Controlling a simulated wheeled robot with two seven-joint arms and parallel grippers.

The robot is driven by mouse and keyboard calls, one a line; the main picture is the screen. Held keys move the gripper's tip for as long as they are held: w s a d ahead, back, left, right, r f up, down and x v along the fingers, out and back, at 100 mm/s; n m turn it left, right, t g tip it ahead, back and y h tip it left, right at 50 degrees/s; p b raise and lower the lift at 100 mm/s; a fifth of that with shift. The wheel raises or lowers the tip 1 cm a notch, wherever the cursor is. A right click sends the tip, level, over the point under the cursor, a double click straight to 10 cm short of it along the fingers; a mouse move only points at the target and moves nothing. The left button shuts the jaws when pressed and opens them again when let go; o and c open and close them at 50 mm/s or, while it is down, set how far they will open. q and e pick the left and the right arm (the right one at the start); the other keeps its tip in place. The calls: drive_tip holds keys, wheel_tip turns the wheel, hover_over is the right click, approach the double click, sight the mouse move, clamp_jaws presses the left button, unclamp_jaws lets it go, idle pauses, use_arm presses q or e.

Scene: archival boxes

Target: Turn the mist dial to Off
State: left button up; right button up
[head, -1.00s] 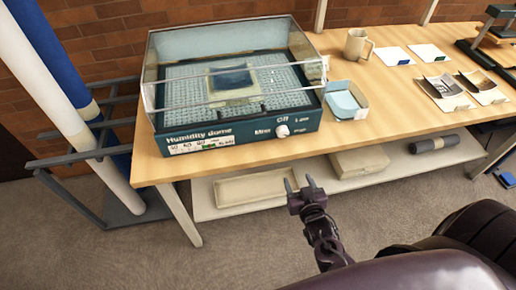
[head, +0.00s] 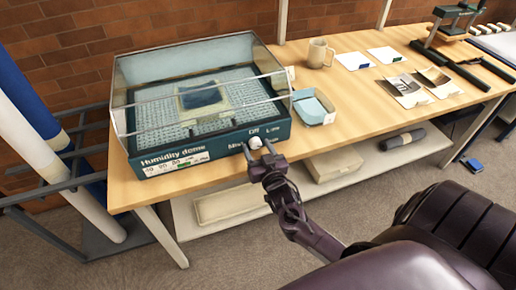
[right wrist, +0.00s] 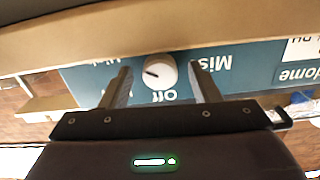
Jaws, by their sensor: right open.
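The mist dial (head: 255,143) is a round white knob on the dark teal front of the humidity dome (head: 215,146). It also shows in the right wrist view (right wrist: 160,70), where the picture is upside down. A dark mark on the knob points to picture left there, not toward the word Off (right wrist: 158,97) below it. My right gripper (head: 257,147) is open at the front panel, its fingers on either side of the knob. In the right wrist view a gap shows between each finger and the knob. My left gripper is not in view.
The dome stands on a wooden table (head: 125,190) near its front edge. A blue-lined tray (head: 313,108) is right of it, with a mug (head: 318,54) behind. Cards and photos lie further right. A lower shelf (head: 285,205) holds boxes. Upright rolls (head: 50,160) stand at left.

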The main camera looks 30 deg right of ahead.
drive_tip(key=c, duration=1)
